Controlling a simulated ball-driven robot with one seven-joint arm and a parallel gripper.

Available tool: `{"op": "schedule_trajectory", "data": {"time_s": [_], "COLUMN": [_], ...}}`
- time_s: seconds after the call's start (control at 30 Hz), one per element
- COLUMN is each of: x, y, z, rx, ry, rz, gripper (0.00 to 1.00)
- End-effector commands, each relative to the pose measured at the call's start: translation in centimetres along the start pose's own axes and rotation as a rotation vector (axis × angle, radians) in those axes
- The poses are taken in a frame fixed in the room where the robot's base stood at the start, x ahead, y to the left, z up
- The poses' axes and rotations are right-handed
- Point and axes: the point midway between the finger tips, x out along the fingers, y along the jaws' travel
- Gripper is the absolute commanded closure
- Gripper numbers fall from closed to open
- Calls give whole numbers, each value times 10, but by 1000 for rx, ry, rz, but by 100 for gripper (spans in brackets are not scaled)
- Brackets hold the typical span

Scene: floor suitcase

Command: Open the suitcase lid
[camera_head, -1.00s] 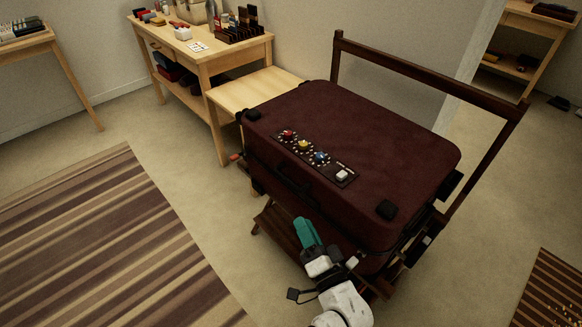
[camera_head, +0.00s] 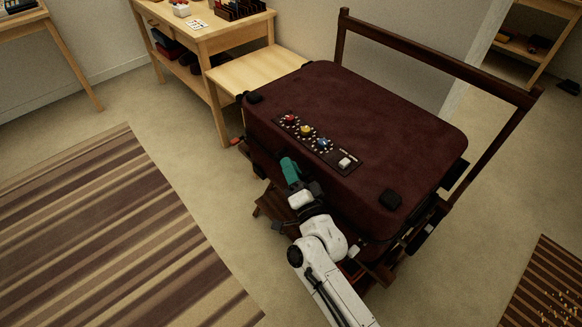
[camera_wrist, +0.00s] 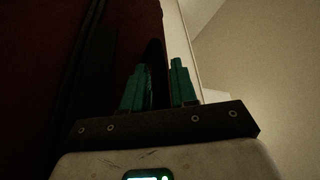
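The dark red suitcase (camera_head: 385,125) lies flat on a low wooden rack, with its lid closed. A strip with red, yellow and blue knobs and a white switch (camera_head: 345,162) runs along the lid's front edge. My gripper (camera_head: 288,165), with teal fingers, is at the suitcase's front side, just below that strip. In the wrist view my gripper (camera_wrist: 158,85) has its two fingers apart, with a dark upright shape between them. I cannot tell if they touch it. The suitcase's front handle is hidden behind my gripper in the head view.
The rack's dark wooden rail (camera_head: 435,60) stands behind the suitcase. A light wooden table (camera_head: 215,35) with small items stands at the back left. A striped rug (camera_head: 105,235) lies on the open floor to the left.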

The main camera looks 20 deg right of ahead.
Motion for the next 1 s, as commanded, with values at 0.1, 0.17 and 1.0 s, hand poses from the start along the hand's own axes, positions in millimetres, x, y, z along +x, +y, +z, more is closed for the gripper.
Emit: {"op": "schedule_trajectory", "data": {"time_s": [0.1,0.17,1.0], "x": [3,4,3], "y": [0,1,1], "z": [0,0,0], "rx": [0,0,0], "ry": [-1,-1,0], "rz": [1,1,2], "gripper": [73,73,100]}}
